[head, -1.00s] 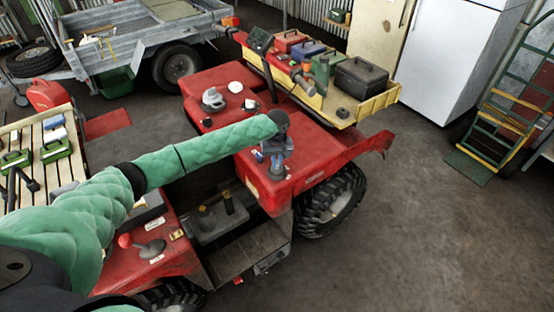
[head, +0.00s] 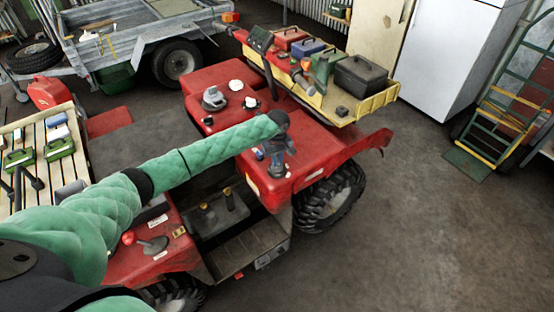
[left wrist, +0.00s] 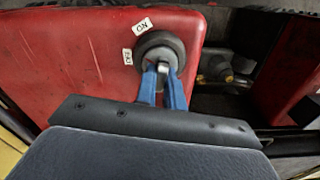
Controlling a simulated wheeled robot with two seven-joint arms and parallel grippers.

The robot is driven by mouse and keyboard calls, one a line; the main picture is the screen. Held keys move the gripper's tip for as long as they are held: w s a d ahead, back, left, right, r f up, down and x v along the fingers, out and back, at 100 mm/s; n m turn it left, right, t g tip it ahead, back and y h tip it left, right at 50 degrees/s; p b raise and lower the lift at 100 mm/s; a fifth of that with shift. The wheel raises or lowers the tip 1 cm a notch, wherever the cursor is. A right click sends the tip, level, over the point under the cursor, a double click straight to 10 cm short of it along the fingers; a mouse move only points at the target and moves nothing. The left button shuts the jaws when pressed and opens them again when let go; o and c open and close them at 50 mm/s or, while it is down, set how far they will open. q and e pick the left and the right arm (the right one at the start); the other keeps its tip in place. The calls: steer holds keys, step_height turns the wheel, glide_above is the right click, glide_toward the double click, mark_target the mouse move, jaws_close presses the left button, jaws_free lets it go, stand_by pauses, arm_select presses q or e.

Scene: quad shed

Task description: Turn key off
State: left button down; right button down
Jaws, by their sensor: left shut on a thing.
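The key switch is a round dark knob-like housing with a grey centre (left wrist: 160,46) on the red body of the quad. It also shows small in the head view (head: 277,172). A white ON label (left wrist: 143,25) and a white OFF label (left wrist: 127,57) sit beside it, to its upper left and left in the wrist view. My left gripper (left wrist: 164,80) has its blue fingers closed on the small metallic key (left wrist: 162,68) in the switch. The fingers hide part of the key, and I cannot tell which label it points to. In the head view my left gripper (head: 272,157) is over the red panel.
The red quad (head: 320,150) carries a yellow tray (head: 378,105) with toolboxes behind the panel. A slatted bench (head: 50,118) with tools is at left.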

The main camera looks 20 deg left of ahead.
arm_select(q)
steer(key=n, duration=0.3)
steer(key=shift+d, duration=0.1)
steer(key=shift+n, duration=0.9)
steer(key=c, duration=1.5)
jaws_free()
steer(key=shift+r, duration=0.1)
steer(key=shift+r, duration=3.95)
